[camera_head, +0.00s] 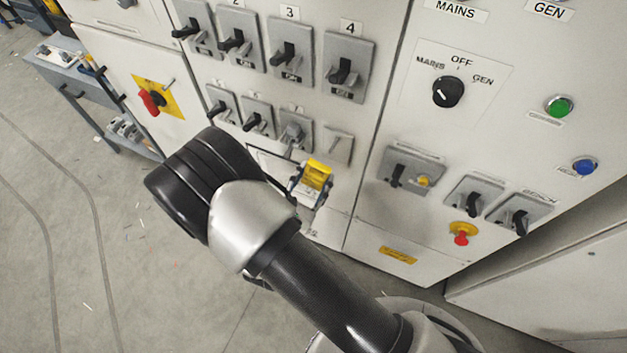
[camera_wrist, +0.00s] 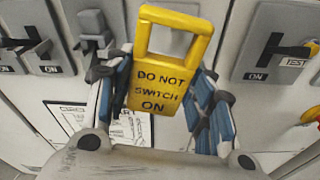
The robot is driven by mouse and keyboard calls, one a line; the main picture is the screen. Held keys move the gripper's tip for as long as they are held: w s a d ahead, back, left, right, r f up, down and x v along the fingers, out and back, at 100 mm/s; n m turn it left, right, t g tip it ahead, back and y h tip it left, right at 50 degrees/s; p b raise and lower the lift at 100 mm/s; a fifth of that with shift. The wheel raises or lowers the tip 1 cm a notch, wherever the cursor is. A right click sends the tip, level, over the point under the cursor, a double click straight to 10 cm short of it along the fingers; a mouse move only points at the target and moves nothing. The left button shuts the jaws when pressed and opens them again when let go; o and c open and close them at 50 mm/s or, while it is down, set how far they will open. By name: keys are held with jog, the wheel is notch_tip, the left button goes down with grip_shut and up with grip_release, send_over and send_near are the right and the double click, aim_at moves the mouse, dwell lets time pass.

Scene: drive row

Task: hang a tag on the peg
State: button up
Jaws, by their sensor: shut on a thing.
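My gripper (camera_head: 309,190) is shut on a yellow tag (camera_head: 318,171), in front of the lower part of the panel. In the wrist view the tag (camera_wrist: 158,85) stands upright between the blue-padded fingers (camera_wrist: 160,112). Its open loop is at the top, and it reads DO NOT SWITCH ON. A thin peg (camera_head: 337,142) sticks out from a small grey plate, right of the lower row of switches. In the head view the tag is below and left of this peg, apart from it. In the wrist view I cannot make out the peg clearly.
Numbered switches with black handles (camera_head: 343,72) stick out above. More switches (camera_head: 411,172) and a red knob (camera_head: 461,239) are to the right. A red handle on a yellow plate (camera_head: 150,101) is at the left. A grey bench (camera_head: 75,75) stands farther left; the floor there is open.

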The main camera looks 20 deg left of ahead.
jog(key=w+f+b, duration=0.1)
jog(key=w, duration=0.7)
jog(key=shift+d+f, duration=0.35)
jog(key=shift+d, duration=0.05)
dwell(0.3)
jog(key=shift+w+b, duration=0.1)
jog(key=shift+b, duration=0.2)
dwell(0.4)
jog(key=o, duration=1.1)
jog(key=shift+r, duration=0.1)
